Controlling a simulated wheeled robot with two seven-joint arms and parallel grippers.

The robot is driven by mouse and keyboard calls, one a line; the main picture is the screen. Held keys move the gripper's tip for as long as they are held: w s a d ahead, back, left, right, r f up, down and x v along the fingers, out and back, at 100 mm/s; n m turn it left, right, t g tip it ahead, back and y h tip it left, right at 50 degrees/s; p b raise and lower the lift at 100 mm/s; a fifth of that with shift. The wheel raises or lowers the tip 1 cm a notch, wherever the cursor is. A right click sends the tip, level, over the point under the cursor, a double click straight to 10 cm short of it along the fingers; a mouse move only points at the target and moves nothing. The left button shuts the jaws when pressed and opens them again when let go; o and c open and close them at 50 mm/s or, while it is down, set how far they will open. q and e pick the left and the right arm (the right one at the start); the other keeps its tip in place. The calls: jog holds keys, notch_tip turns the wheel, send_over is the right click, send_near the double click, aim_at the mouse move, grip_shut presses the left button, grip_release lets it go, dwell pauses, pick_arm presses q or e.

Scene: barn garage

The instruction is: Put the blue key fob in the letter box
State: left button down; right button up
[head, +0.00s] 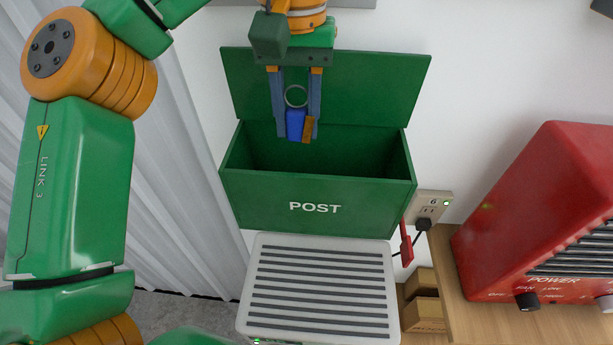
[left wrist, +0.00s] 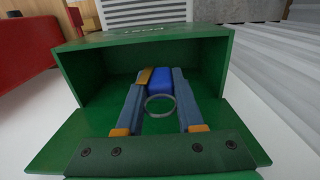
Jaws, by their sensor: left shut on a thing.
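The blue key fob (head: 295,124) with a metal ring hangs between the fingers of my left gripper (head: 296,132), which is shut on it. The fob also shows in the left wrist view (left wrist: 160,82), between the fingertips (left wrist: 156,78). The green letter box (head: 315,201), marked POST, has its lid (head: 365,88) raised against the wall. In the head view the fob overlaps the box's open top; in the left wrist view the box interior lies beyond it. The fob's exact height over the rim is hard to tell. My right gripper is not in view.
A white slatted unit (head: 318,285) stands in front of the box. A red heater (head: 550,225) sits on a wooden surface at right.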

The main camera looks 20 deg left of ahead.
pick_arm(q)
jog(key=f, duration=1.7)
jog(key=shift+s+b, duration=0.25)
jog(key=shift+b, duration=0.15)
jog(key=shift+f, duration=0.4)
jog(key=c, duration=0.5)
grip_release()
jog(key=shift+f, duration=0.1)
jog(key=shift+c, duration=0.2)
